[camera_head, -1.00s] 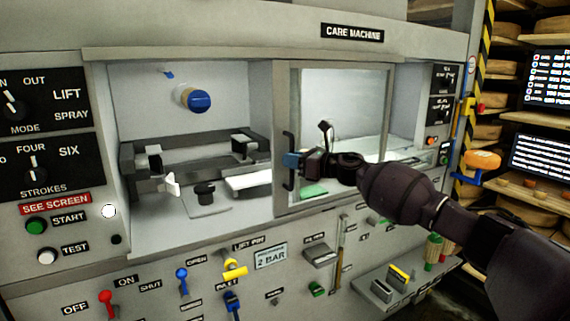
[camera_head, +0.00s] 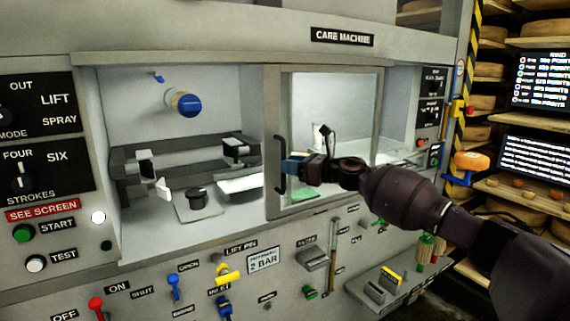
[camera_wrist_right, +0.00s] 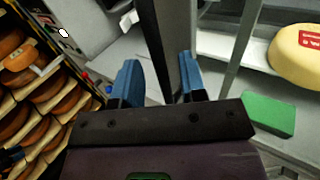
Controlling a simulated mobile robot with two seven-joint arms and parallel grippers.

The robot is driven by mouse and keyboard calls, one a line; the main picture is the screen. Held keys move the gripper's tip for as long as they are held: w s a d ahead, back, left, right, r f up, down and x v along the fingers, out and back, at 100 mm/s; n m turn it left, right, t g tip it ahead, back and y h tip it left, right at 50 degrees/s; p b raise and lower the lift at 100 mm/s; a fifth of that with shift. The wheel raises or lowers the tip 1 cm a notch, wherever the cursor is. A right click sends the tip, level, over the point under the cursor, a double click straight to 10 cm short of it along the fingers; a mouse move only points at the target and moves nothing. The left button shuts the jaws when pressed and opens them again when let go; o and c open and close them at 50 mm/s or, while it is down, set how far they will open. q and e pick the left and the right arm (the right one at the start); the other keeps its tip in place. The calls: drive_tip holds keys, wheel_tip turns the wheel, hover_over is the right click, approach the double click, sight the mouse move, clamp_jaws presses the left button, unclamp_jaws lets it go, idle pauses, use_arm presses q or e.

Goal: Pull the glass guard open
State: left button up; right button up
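The glass guard (camera_head: 335,105) is a framed clear pane over the right part of the machine's opening. Its left side carries a dark upright handle (camera_head: 279,163). My right gripper (camera_head: 290,165) is level with the handle, its blue fingertips just to the handle's right in the head view. In the right wrist view the blue fingers (camera_wrist_right: 160,88) stand apart, with a dark bar (camera_wrist_right: 168,35) showing in the space between them. I cannot tell whether the fingers touch it. My left gripper is not in view.
The open left part of the machine holds a blue knob (camera_head: 187,105) and a clamp rail. Knobs and levers line the panel below. A green block (camera_wrist_right: 270,113) and a yellow cheese wheel (camera_wrist_right: 298,57) show in the right wrist view. Cheese shelves stand at the right.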

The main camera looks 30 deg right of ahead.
drive_tip(key=v, duration=0.8)
idle(0.5)
drive_tip(key=s+a+f+m+t+h, duration=0.1)
drive_tip(key=s+a+f+m+h, duration=0.15)
drive_tip(key=f+m, duration=0.6)
drive_tip(key=s+a+f+m+h, duration=0.2)
drive_tip(key=s+a+f+m, duration=0.3)
drive_tip(key=m, duration=0.6)
drive_tip(key=s+a+f+m+t+h, duration=0.1)
drive_tip(key=a+f+m+h, duration=0.2)
drive_tip(key=f+m, duration=0.6)
drive_tip(key=s+a+f+m+g, duration=0.2)
drive_tip(key=s+f, duration=0.4)
drive_tip(key=s, duration=0.3)
drive_tip(key=s+a+f+m+g+h, duration=0.1)
drive_tip(key=s+a+f+m+g, duration=0.1)
drive_tip(key=s+f+m, duration=0.4)
drive_tip(key=s+a+f+m+g+h, duration=0.1)
drive_tip(key=s+a+f+m, duration=0.3)
drive_tip(key=s+f, duration=0.4)
drive_tip(key=s+m+g, duration=0.1)
drive_tip(key=s, duration=0.5)
drive_tip(key=shift+s+a, duration=0.15)
drive_tip(key=shift+a, duration=0.2)
